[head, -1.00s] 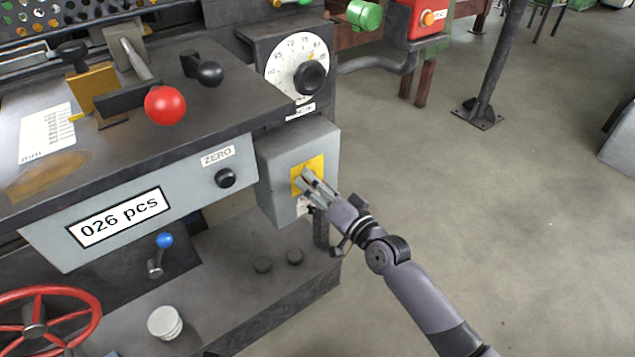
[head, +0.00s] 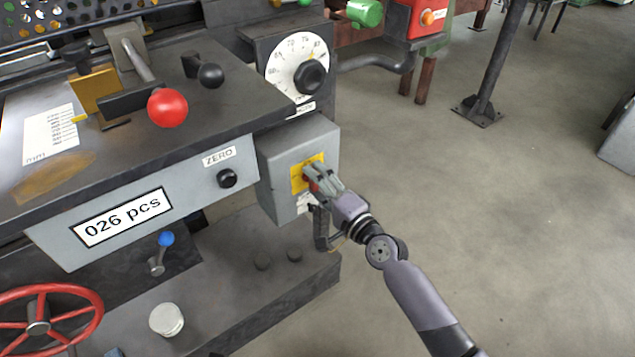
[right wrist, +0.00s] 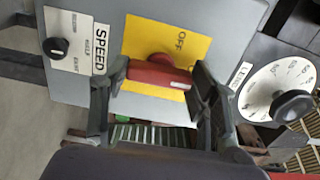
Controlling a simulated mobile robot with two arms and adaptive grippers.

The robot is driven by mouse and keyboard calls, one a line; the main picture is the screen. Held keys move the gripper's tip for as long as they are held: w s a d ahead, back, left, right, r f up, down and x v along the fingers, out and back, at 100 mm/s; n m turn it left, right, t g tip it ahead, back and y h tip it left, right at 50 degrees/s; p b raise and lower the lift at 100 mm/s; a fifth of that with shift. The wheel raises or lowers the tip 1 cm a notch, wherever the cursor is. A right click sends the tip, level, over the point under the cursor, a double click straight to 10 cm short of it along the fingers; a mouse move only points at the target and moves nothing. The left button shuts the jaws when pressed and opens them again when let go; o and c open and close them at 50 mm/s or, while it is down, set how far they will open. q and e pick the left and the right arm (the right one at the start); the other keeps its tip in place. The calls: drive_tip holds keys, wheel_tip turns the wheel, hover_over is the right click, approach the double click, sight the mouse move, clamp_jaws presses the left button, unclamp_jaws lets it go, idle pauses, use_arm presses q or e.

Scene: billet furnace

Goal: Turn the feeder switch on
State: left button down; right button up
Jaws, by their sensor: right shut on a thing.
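The feeder switch (right wrist: 157,74) is a red rotary handle on a yellow plate (right wrist: 205,46) marked OFF, seen close in the right wrist view. The plate is on the front of a grey box (head: 285,150) at the right end of the machine in the head view. My right gripper (right wrist: 156,82) has one finger at each end of the red handle and is shut on it. My left gripper is not in view.
A dial (head: 298,64) with a black knob sits above the box. A red ball lever (head: 167,108), a ZERO knob (head: 228,178) and a counter (head: 122,217) reading 026 pcs are to the left. Open floor (head: 520,200) lies to the right.

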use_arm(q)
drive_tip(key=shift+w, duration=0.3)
use_arm(e)
drive_tip(key=shift+m, duration=0.3)
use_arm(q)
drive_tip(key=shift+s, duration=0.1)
use_arm(e)
drive_tip(key=o, duration=1.2)
drive_tip(key=shift+c, duration=0.2)
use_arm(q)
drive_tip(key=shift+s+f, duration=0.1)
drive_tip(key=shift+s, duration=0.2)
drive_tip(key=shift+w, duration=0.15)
use_arm(e)
drive_tip(key=v, duration=1.2)
